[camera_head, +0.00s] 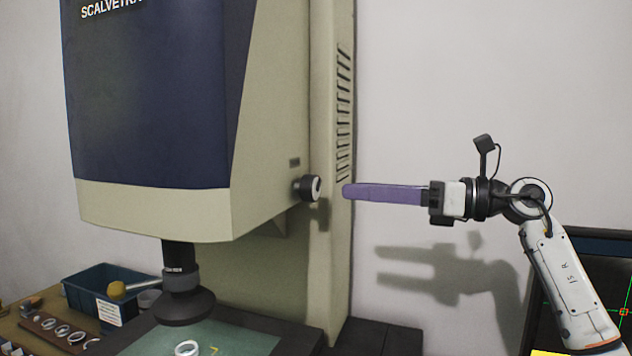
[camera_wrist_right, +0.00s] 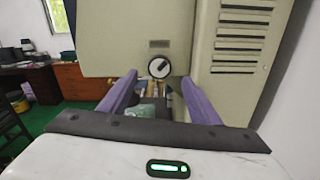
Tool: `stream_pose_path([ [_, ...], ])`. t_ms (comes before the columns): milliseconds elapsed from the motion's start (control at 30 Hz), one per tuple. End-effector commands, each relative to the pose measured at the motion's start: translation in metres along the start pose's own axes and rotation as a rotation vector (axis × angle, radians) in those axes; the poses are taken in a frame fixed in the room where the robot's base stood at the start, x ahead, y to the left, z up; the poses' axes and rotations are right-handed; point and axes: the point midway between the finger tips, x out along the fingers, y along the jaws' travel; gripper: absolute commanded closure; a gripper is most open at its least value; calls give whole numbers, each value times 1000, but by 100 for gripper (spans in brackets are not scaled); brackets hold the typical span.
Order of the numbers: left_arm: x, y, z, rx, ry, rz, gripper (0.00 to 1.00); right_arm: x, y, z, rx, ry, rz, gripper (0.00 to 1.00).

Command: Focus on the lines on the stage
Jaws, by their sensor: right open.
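The measuring machine (camera_head: 270,140) has a dark round knob (camera_head: 308,188) with a pale face on its side. In the right wrist view the knob (camera_wrist_right: 159,67) shows ahead, between the tips of two purple fingers. The green stage (camera_head: 240,342) lies under the lens (camera_head: 185,305), cut by the lower edge. A pale ring (camera_head: 187,348) and small yellow marks are on it. My left gripper is not in view.
A dark screen (camera_head: 610,275) at the lower right shows green lines and a small red mark, partly behind my right arm. A blue bin (camera_head: 90,290) and a rack of rings (camera_head: 62,331) stand at left. A vented panel (camera_head: 343,110) rises behind the knob.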

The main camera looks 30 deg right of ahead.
Motion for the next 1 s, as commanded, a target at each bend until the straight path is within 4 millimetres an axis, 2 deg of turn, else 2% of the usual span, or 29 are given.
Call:
stream_pose_path([
  [200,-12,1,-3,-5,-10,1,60,43,2,4,5,-4,6,43],
  [400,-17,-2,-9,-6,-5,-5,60,70,1,3,5,-5,4,43],
  [567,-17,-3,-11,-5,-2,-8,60,78,1,1,5,-3,3,43],
  [800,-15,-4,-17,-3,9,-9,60,79,1,0,4,-2,2,43],
  [867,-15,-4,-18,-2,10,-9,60,79,1,0,4,-2,2,51],
  [1000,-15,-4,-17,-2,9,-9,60,79,1,0,4,-2,2,75],
])
